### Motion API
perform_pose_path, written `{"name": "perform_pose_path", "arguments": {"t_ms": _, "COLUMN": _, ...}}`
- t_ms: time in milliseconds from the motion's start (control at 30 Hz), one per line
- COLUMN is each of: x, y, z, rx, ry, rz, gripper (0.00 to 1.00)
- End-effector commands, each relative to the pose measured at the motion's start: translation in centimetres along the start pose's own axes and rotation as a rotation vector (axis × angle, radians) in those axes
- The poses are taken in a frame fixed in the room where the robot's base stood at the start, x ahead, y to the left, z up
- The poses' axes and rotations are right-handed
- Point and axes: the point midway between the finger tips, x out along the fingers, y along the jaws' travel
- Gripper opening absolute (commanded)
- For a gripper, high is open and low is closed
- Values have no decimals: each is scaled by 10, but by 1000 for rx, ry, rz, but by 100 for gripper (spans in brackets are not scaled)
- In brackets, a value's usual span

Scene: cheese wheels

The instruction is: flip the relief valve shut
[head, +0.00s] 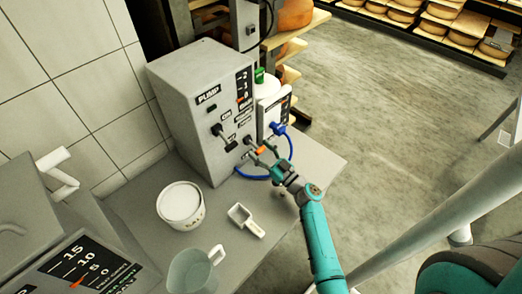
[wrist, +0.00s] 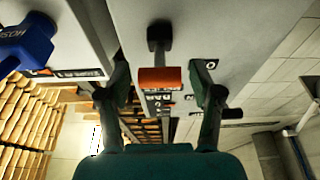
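A grey pump box (head: 190,100) stands on the bench against the tiled wall. On its front a small lever with a dark stem and an orange tip (head: 261,149) sticks out; the wrist view shows the orange tip (wrist: 160,78) up close. Small lettering beside it is not readable enough to confirm it is the relief valve. My gripper (head: 267,153) is at this lever. In the wrist view my gripper (wrist: 160,88) is open, with one finger on each side of the orange tip and visible gaps between.
A black lever (head: 224,138) sits left on the same panel. A white container with a blue valve (head: 278,128) and blue hose stands close on the right. A white tub (head: 181,203), a scoop (head: 246,220) and a clear jug (head: 196,270) stand on the bench (head: 136,205).

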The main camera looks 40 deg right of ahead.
Motion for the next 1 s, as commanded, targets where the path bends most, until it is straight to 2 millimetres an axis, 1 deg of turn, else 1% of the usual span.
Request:
{"name": "perform_pose_path", "arguments": {"t_ms": 167, "x": 1, "y": 0, "z": -2, "rx": 0, "ry": 1, "rz": -1, "gripper": 65}}
{"name": "perform_pose_path", "arguments": {"t_ms": 267, "x": 2, "y": 0, "z": -8, "rx": -2, "ry": 2, "rz": -1, "gripper": 65}}
{"name": "perform_pose_path", "arguments": {"t_ms": 367, "x": 6, "y": 0, "z": -20, "rx": -3, "ry": 3, "rz": -2, "gripper": 65}}
{"name": "perform_pose_path", "arguments": {"t_ms": 600, "x": 18, "y": 0, "z": -63, "rx": -4, "ry": 3, "rz": -2, "gripper": 65}}
{"name": "perform_pose_path", "arguments": {"t_ms": 700, "x": 21, "y": 0, "z": -77, "rx": -2, "ry": 3, "rz": 0, "gripper": 65}}
{"name": "perform_pose_path", "arguments": {"t_ms": 800, "x": 24, "y": 0, "z": -88, "rx": -2, "ry": 2, "rz": -1, "gripper": 65}}
{"name": "perform_pose_path", "arguments": {"t_ms": 1000, "x": 27, "y": 0, "z": -97, "rx": 0, "ry": 1, "rz": 0, "gripper": 65}}
